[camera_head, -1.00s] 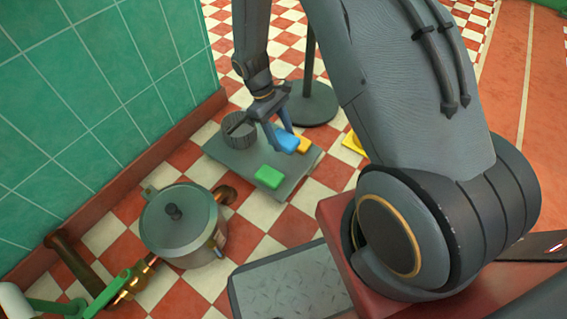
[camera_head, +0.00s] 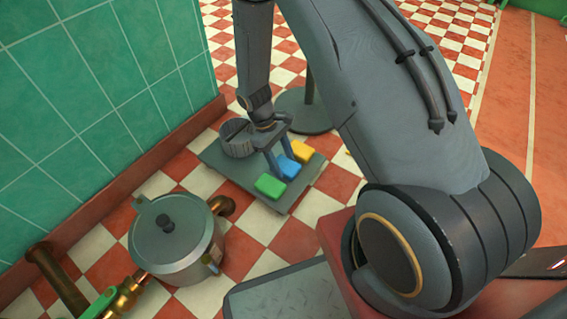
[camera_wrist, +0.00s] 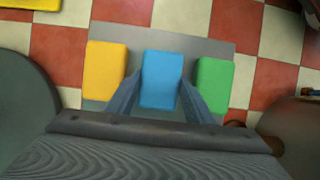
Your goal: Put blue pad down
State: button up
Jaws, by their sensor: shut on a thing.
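The blue pad (camera_head: 288,168) is at the grey plate, between a green pad (camera_head: 270,186) and a yellow pad (camera_head: 301,151). My gripper (camera_head: 280,164) points down and is shut on the blue pad. In the wrist view the blue pad (camera_wrist: 161,80) sits between my two fingers, with the yellow pad (camera_wrist: 105,70) to its left and the green pad (camera_wrist: 214,86) to its right. The three pads stand in a row with narrow gaps. I cannot tell whether the blue pad touches the grey plate (camera_head: 225,171) beneath it.
A lidded metal kettle (camera_head: 176,243) with copper fittings stands on the checkered floor at lower left. A green tiled wall (camera_head: 90,90) runs along the left. A round dark stand base (camera_head: 306,110) is behind the plate. Another yellow thing (camera_wrist: 30,4) shows at the wrist view's corner.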

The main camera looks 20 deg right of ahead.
jog(key=shift+f, duration=0.3)
jog(key=o, duration=1.1)
jog(key=shift+f, duration=0.1)
